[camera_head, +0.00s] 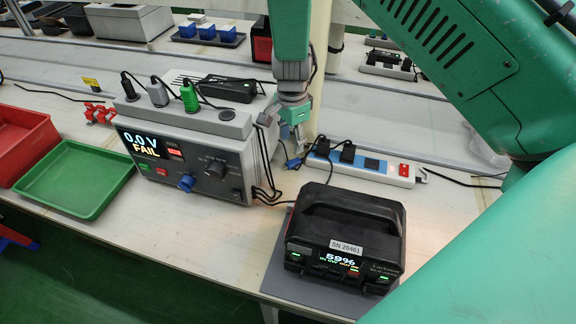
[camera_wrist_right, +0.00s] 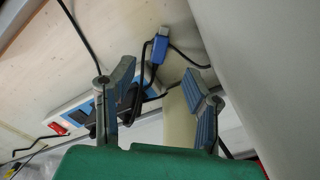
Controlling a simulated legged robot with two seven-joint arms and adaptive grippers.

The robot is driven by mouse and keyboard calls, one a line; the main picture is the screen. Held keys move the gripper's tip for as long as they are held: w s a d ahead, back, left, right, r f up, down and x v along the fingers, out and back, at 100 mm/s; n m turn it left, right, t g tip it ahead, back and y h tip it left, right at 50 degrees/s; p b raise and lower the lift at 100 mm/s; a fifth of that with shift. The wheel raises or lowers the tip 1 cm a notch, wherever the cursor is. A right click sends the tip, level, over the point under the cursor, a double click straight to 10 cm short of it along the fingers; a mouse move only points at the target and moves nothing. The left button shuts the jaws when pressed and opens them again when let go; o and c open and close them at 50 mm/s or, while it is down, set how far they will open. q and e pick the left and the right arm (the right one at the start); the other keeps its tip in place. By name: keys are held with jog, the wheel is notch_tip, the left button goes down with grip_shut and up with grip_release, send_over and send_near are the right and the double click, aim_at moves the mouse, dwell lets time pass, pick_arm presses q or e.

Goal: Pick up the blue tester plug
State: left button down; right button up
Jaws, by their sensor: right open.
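The blue tester plug (camera_wrist_right: 159,49) shows in the right wrist view, with a metal tip and a dark cable. It lies on the pale bench beyond my right fingertips, roughly between their lines, apart from both fingers. In the head view the plug (camera_head: 293,163) is small and partly hidden, between the tester and the power strip. My right gripper (camera_head: 284,143) points down behind the tester's right side; in the wrist view its two fingers (camera_wrist_right: 160,78) are spread with nothing held. The grey tester (camera_head: 205,150) displays "0.0 V FAIL". My left gripper is out of view.
A white power strip (camera_head: 372,168) with black plugs lies just right of the gripper. A black power pack (camera_head: 345,235) stands in front on a grey mat. Green (camera_head: 75,182) and red (camera_head: 22,140) trays are at left. Cables hang by the tester's right side.

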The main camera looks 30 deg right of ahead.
aim_at(299, 159)
jog(key=d+f, duration=0.1)
jog(key=f, duration=0.1)
jog(key=d+f, duration=0.1)
jog(key=f, duration=0.1)
jog(key=d+f, duration=0.1)
jog(key=f, duration=0.1)
jog(key=shift+d, duration=0.2)
jog(key=shift+s+a+f, duration=0.3)
jog(key=shift+a+f, duration=0.2)
jog(key=shift+f, duration=0.25)
jog(key=shift+w+a+f, duration=0.4)
jog(key=shift+a, duration=0.3)
jog(key=shift+w+a, duration=0.1)
jog(key=shift+s+d+r, duration=0.15)
jog(key=shift+s+d, duration=0.05)
jog(key=shift+d, duration=0.2)
jog(key=c, duration=0.8)
jog(key=shift+d, duration=0.3)
grip_shut()
jog(key=shift+d+f, duration=0.25)
jog(key=shift+f, duration=0.05)
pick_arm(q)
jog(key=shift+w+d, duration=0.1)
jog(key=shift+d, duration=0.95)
pick_arm(e)
jog(key=shift+a, duration=0.1)
